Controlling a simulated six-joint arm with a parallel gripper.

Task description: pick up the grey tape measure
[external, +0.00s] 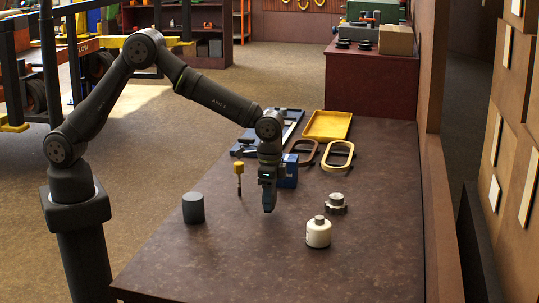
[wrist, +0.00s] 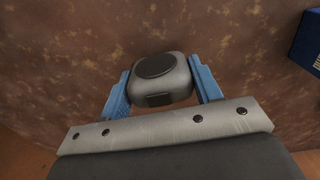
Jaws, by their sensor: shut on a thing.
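The grey tape measure (wrist: 161,80), rounded with a dark disc on its face, sits between the two blue fingers of my gripper (wrist: 160,92) in the wrist view. The fingers press on its left and right sides. In the external view my gripper (external: 268,207) points down over the middle of the brown table (external: 240,255). The tape measure cannot be made out there. Whether it touches the table or hangs just above it I cannot tell.
A blue box (external: 289,170) stands close behind my gripper. A dark cylinder (external: 193,208) is to the left, with a yellow-topped tool (external: 239,175). A white bottle (external: 318,233) and a metal knob (external: 336,203) are to the right. The table's front is clear.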

